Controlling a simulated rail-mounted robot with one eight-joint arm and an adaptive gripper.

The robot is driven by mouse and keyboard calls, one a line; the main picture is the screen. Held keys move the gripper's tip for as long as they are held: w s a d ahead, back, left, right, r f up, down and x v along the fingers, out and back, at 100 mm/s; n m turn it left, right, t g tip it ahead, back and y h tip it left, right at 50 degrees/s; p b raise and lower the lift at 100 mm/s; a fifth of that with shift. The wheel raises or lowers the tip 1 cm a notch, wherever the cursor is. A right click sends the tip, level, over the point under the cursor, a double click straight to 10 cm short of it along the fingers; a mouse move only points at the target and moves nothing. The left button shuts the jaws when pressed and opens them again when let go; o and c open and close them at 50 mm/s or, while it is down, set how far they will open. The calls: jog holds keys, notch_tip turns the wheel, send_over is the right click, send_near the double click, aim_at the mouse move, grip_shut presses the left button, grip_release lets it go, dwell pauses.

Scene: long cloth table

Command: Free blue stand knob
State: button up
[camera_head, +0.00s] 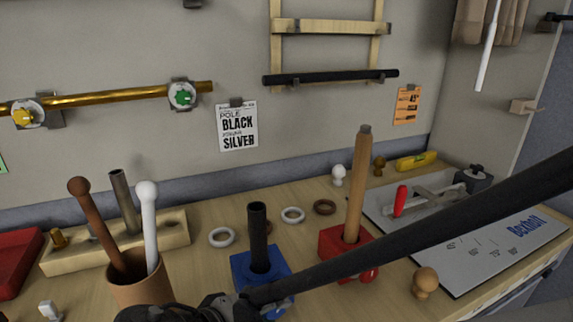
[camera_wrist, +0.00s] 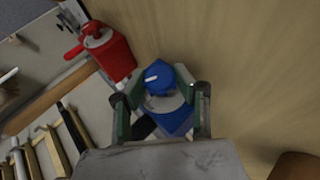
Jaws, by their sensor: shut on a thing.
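The blue stand (camera_head: 243,266) sits on the wooden bench with a dark pole (camera_head: 258,235) standing upright in it. In the wrist view the blue stand (camera_wrist: 178,122) lies below the blue knob (camera_wrist: 158,75), which has a white mark on top. My gripper (camera_wrist: 157,82) has its two fingers on either side of the knob and is shut on it. In the head view the knob is mostly hidden, and my dark wrist covers the bottom edge in front of the stand.
A red stand (camera_head: 335,240) with a wooden pole (camera_head: 358,185) stands close right of the blue one. A brown cup (camera_head: 140,291) with two knobbed rods is to the left. A wooden knob (camera_head: 425,281) stands front right.

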dwell(0.3)
jog(key=o, duration=1.2)
